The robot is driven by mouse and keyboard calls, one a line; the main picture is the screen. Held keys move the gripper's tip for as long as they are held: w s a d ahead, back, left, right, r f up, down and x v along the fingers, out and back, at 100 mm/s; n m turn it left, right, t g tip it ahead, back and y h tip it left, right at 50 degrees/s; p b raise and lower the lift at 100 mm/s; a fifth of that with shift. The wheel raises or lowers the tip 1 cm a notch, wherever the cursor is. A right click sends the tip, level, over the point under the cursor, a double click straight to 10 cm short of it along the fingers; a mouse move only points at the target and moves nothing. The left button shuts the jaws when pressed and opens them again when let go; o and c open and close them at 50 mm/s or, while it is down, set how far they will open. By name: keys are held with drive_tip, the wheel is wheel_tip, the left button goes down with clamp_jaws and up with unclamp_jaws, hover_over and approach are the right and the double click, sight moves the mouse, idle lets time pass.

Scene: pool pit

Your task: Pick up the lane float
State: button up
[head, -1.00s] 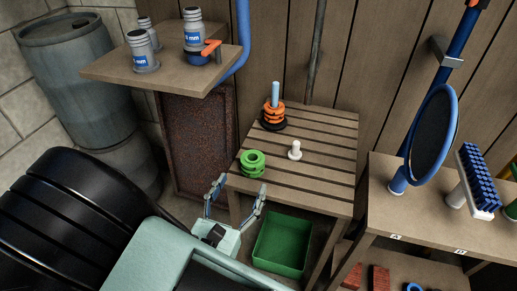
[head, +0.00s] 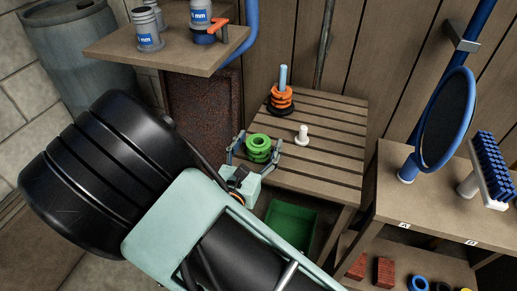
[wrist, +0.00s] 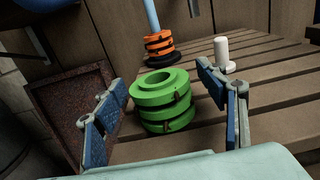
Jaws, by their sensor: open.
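The lane float, seemingly the green ringed piece with a hollow top (head: 259,148), stands upright at the near left edge of the slatted table (head: 320,172). It also shows in the middle of the wrist view (wrist: 161,101). My gripper (head: 255,151) is open with one finger on each side of the green float. In the wrist view my gripper (wrist: 163,85) has gaps between both fingers and the float, and holds nothing. The float's lower front is partly hidden by my gripper in the head view.
An orange ring stack (head: 281,99) on a pale blue post stands at the table's back left. A white peg (head: 301,135) stands right of the float. A green bin (head: 291,224) sits below. A shelf (head: 167,45) with grey bottles overhangs at upper left.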

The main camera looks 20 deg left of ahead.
drive_tip(key=shift+c, duration=0.3)
drive_tip(key=c, duration=1.2)
drive_tip(key=shift+r, duration=0.1)
drive_tip(key=shift+r+p, duration=0.35)
drive_tip(key=shift+r, duration=0.25)
drive_tip(key=r, duration=0.2)
drive_tip(key=p, duration=0.1)
drive_tip(key=shift+s+r, duration=0.25)
drive_tip(key=shift+r, duration=0.15)
drive_tip(key=s+d+r+p, duration=0.2)
drive_tip(key=s+r+p, duration=0.2)
drive_tip(key=s+r, duration=0.4)
drive_tip(key=s, duration=0.5)
drive_tip(key=shift+s+d+r, duration=0.2)
drive_tip(key=shift+d+r, duration=0.1)
drive_tip(key=shift+r, duration=0.1)
drive_tip(key=shift+p, duration=0.4)
